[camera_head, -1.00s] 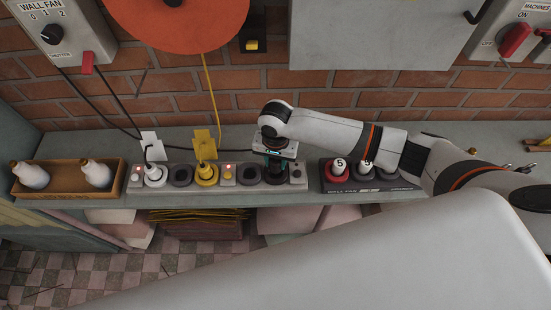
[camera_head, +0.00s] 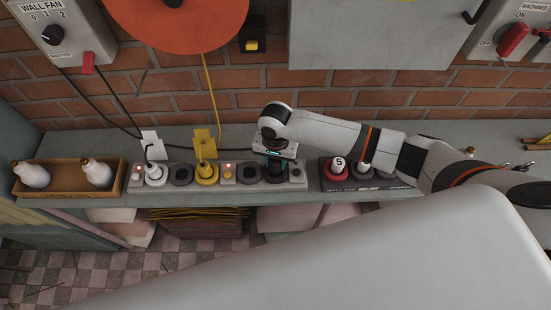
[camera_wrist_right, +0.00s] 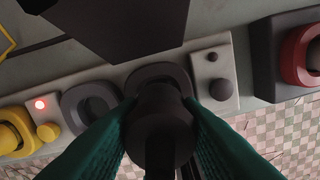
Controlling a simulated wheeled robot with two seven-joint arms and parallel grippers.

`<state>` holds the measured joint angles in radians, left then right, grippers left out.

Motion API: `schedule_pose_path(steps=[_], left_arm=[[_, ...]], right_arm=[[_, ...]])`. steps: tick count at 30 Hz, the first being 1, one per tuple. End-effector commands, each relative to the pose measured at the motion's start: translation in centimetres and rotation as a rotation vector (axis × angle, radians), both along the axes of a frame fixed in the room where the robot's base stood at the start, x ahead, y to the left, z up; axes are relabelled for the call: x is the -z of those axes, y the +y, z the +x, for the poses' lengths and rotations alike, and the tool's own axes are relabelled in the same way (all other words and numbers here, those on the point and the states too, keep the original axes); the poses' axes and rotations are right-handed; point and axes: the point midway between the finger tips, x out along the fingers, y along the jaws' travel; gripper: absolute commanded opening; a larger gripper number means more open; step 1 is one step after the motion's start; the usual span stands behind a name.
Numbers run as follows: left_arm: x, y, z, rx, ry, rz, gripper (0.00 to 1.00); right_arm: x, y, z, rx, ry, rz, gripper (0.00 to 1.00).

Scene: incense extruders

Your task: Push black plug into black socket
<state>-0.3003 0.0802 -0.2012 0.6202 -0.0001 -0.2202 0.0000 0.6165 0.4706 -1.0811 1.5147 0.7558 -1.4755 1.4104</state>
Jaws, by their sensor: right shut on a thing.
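In the head view my right gripper (camera_head: 273,166) points down over the right part of the power strip (camera_head: 190,188). In the right wrist view its green fingers (camera_wrist_right: 160,118) are shut on the black plug (camera_wrist_right: 161,128) from both sides. The plug is in line with the black socket (camera_wrist_right: 158,73), whose dark rim shows just beyond it. The plug covers most of the socket opening, so I cannot tell how deep it sits. In the head view, the gripper hides the plug and much of the socket. My left gripper is not in view.
A white plug (camera_head: 155,174) and a yellow plug (camera_head: 207,174) sit in the strip, left of my gripper. Between and beside them are empty dark sockets (camera_head: 180,175). A wooden tray (camera_head: 66,184) with two bottles stands at left. A dark block with a red holder (camera_head: 335,172) stands right.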

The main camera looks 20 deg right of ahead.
Motion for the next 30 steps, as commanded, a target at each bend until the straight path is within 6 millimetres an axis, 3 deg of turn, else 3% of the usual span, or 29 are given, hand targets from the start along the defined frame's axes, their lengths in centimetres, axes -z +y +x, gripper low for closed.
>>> schedule_pose_path(steps=[30], left_arm=[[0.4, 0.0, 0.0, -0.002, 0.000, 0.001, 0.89]], right_arm=[[2.1, 0.0, 0.0, 0.000, 0.001, 0.001, 0.10]])
